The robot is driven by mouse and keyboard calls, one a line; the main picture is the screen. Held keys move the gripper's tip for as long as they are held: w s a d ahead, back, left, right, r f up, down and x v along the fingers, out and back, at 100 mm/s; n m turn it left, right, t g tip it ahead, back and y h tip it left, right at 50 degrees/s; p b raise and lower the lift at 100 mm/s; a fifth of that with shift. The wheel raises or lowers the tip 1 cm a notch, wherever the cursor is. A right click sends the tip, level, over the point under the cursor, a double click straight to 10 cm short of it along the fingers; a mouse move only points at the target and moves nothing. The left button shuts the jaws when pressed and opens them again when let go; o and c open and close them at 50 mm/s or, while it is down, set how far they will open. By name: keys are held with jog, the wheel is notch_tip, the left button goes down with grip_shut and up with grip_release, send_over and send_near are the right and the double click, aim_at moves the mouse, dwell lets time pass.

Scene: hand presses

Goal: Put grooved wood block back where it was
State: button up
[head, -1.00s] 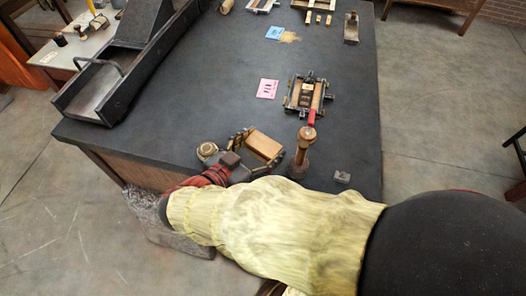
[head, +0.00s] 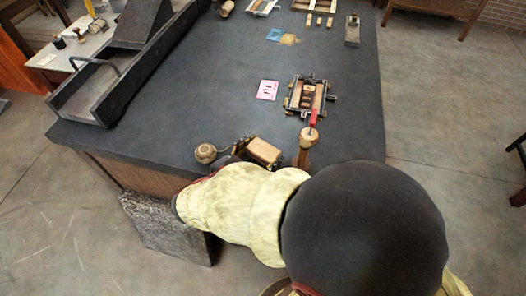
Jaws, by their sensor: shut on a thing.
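The wood block (head: 264,151) is a small tan block near the front edge of the dark table. My gripper (head: 259,149) is shut on it, with dark fingers at its left and right sides. Any groove is too small to make out. I cannot tell whether the block touches the tabletop. My sleeve and a large dark round part of me cover the lower middle of the head view and hide the wrist and part of the table's front edge.
A round-knobbed wooden tool (head: 205,153) stands close left of the block, and a wood-handled tool (head: 307,137) close right. Behind are a small press frame (head: 304,96) and a pink card (head: 267,90). A dark trough (head: 97,88) lies left. The table's middle (head: 200,80) is clear.

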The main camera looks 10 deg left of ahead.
jog(key=shift+f+b, duration=0.2)
jog(key=shift+b, duration=0.15)
jog(key=o, duration=1.2)
jog(key=shift+r+p, duration=0.2)
jog(key=shift+p, duration=0.1)
jog(key=shift+s+a+r, duration=0.1)
jog(key=shift+s+r, duration=0.05)
jog(key=shift+r, duration=0.05)
jog(key=p+v, duration=0.3)
jog(key=v, duration=0.8)
jog(key=shift+s+a, duration=0.1)
jog(key=shift+s, duration=0.2)
jog(key=shift+s, duration=0.1)
